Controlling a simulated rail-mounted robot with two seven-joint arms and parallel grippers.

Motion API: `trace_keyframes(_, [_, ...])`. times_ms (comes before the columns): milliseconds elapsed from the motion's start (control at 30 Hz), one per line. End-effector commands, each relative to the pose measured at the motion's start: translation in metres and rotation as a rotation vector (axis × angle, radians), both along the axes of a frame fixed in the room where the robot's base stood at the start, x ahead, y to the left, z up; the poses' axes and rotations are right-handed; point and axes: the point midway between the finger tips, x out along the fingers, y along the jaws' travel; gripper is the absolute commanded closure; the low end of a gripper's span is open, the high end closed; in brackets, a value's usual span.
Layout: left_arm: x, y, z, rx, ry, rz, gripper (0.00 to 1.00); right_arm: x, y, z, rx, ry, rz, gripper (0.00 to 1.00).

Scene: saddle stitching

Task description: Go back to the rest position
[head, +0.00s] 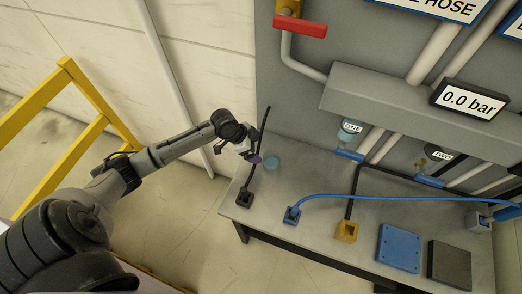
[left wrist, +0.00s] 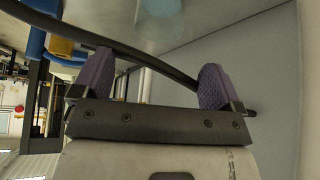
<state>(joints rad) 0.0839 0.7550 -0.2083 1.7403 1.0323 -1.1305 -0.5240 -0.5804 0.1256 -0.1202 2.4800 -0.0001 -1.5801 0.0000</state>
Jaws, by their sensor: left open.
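My left gripper (head: 254,157) is at the left end of the grey workbench (head: 310,215), beside a thin black hose (head: 265,122) that rises from a black block (head: 244,198). In the left wrist view its two purple fingers (left wrist: 155,78) stand wide apart. The black hose (left wrist: 140,52) crosses the view close to both fingertips; I cannot tell whether it touches them. No object is clamped between the fingers. My right gripper is not in view.
A blue hose (head: 390,196) runs across the bench from a blue block (head: 291,215). A yellow block (head: 347,231), a blue plate (head: 399,247) and a dark plate (head: 449,264) lie rightward. A yellow railing (head: 85,140) stands left of my arm. Pipes and a red valve handle (head: 300,26) are above.

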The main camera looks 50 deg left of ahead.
Motion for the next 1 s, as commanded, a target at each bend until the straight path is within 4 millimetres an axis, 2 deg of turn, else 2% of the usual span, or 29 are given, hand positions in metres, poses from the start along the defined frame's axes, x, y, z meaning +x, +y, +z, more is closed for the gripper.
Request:
trace_keyframes(200, [-0.003,0.003,0.008,0.000,0.000,-0.001,0.08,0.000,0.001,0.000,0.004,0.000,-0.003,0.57])
trace_keyframes(800, [-0.003,0.003,0.008,-0.003,0.001,0.004,0.08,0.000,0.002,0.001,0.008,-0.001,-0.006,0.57])
trace_keyframes(933, [-0.007,0.004,0.006,-0.025,0.049,0.063,0.08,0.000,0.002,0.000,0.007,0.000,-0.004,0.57])
trace_keyframes(1000, [-0.012,0.013,0.001,0.019,0.111,0.132,0.08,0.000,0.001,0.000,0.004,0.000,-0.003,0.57])
